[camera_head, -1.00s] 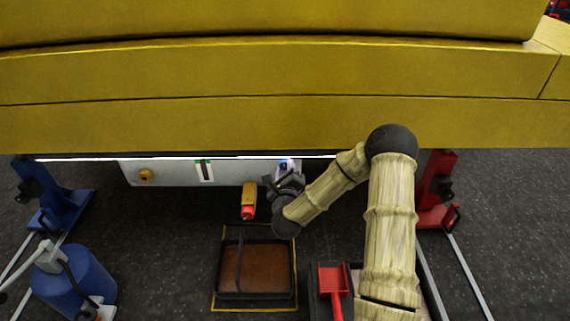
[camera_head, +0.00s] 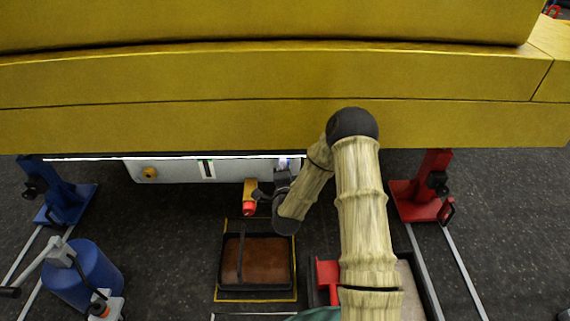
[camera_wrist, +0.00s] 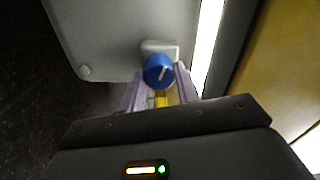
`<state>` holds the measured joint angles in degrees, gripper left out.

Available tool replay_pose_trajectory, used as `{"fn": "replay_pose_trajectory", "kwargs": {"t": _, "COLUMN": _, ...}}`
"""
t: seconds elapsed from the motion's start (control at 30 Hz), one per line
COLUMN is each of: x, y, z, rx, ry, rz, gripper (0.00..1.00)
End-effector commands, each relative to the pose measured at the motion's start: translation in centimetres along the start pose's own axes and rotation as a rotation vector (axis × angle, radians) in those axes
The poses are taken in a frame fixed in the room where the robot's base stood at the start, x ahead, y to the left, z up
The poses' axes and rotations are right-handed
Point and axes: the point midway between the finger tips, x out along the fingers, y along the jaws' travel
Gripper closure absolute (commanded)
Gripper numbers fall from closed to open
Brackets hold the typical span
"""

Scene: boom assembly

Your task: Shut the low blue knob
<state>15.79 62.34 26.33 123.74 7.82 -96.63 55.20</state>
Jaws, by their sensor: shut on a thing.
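The blue knob (camera_wrist: 158,71) shows in the wrist view, with a white pointer line on its face. It sits on a small light mount at the edge of a grey panel (camera_wrist: 120,30). My gripper (camera_wrist: 160,84) has its pale fingers on both sides of the knob and is shut on it. In the head view my gripper (camera_head: 282,178) is at the right end of the light panel (camera_head: 180,171), under the yellow boom (camera_head: 250,125). The knob itself is mostly hidden there behind my gripper.
A yellow part with a red tip (camera_head: 249,198) hangs close to the left of my gripper. Below are a tray with a brown pad (camera_head: 255,262) and a red tool (camera_head: 327,275). A blue stand (camera_head: 62,200) and a red stand (camera_head: 420,195) flank the boom.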

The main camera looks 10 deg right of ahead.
Motion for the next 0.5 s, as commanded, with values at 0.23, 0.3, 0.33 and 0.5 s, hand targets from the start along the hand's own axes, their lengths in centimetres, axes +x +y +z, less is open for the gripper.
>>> {"fn": "replay_pose_trajectory", "kwargs": {"t": 0.23, "x": 0.09, "y": -0.52, "z": 0.35, "rx": -0.231, "ry": -0.006, "rz": -0.009, "gripper": 0.91}}
{"fn": "replay_pose_trajectory", "kwargs": {"t": 0.3, "x": 0.1, "y": -0.52, "z": 0.32, "rx": -0.298, "ry": -0.005, "rz": -0.009, "gripper": 0.91}}
{"fn": "replay_pose_trajectory", "kwargs": {"t": 0.33, "x": 0.1, "y": -0.53, "z": 0.34, "rx": -0.326, "ry": -0.005, "rz": -0.009, "gripper": 0.91}}
{"fn": "replay_pose_trajectory", "kwargs": {"t": 0.5, "x": 0.11, "y": -0.55, "z": 0.38, "rx": -0.488, "ry": -0.005, "rz": -0.01, "gripper": 0.91}}
